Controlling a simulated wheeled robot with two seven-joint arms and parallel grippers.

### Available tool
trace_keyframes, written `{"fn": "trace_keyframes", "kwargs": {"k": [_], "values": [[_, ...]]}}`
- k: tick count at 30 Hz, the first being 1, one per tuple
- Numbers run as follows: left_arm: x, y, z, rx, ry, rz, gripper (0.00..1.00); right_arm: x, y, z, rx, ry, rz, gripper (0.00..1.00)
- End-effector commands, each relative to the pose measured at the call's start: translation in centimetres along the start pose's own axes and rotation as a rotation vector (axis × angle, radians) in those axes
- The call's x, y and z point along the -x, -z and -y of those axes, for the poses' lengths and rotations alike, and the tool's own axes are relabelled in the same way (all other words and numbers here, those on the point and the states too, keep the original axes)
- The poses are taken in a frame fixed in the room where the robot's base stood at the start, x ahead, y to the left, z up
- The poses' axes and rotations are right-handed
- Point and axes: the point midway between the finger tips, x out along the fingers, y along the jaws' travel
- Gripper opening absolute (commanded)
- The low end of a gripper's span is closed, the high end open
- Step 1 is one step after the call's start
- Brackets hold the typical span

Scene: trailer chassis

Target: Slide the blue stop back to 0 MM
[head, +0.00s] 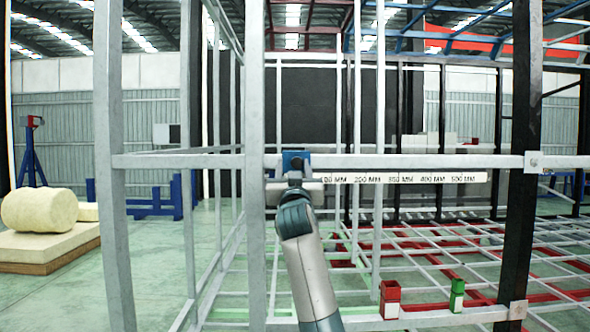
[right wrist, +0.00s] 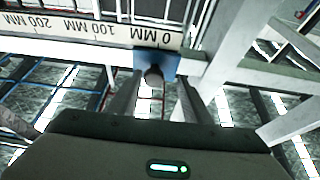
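The blue stop (head: 292,156) sits on the grey horizontal rail at the left end of the white ruler (head: 405,178). In the right wrist view the stop (right wrist: 172,63) lines up with the 0 MM mark, beside a pale upright. A small dark round knob (right wrist: 152,78) sticks out from its face. My right gripper (head: 295,177) is in front of the stop. In the right wrist view its two fingers (right wrist: 158,100) are apart, one each side of the knob, with gaps visible. In the head view the gripper hides the 0 MM mark. My left gripper is not in view.
A grey upright post (head: 256,230) stands just left of the stop. A dark post (head: 518,150) stands at the ruler's far right. Red (head: 390,292) and green (head: 457,290) blocks sit on the lower frame.

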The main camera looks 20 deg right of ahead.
Motion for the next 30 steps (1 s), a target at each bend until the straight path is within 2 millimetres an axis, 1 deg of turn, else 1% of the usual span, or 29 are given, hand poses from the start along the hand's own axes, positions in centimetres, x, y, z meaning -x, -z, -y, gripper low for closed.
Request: {"fn": "trace_keyframes", "kwargs": {"k": [8, 11, 14, 17, 20, 23, 24, 30], "values": [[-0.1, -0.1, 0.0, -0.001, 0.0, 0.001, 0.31, 0.3, -0.1, -0.2, 0.001, -0.003, 0.001, 0.45], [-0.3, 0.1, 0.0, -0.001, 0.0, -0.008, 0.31, 0.8, -0.2, -0.1, 0.002, -0.003, 0.001, 0.45], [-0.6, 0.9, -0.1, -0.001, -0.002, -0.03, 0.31, 1.6, -0.2, -0.1, 0.001, -0.003, 0.0, 0.45], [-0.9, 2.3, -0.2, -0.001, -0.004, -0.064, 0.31, 2.9, -0.3, -0.1, 0.0, -0.002, -0.001, 0.45], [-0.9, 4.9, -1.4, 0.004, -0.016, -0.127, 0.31, 4.4, -0.3, -0.1, -0.001, -0.001, -0.001, 0.45], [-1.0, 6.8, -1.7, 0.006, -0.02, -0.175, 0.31, 6.2, -0.4, 0.0, -0.001, -0.001, -0.001, 0.45], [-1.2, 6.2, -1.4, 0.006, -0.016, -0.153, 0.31, 7.0, -0.4, 0.1, -0.001, -0.001, -0.001, 0.45], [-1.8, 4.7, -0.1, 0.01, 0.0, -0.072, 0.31, 10.9, -0.4, 0.2, -0.001, 0.001, -0.001, 0.45]]}}
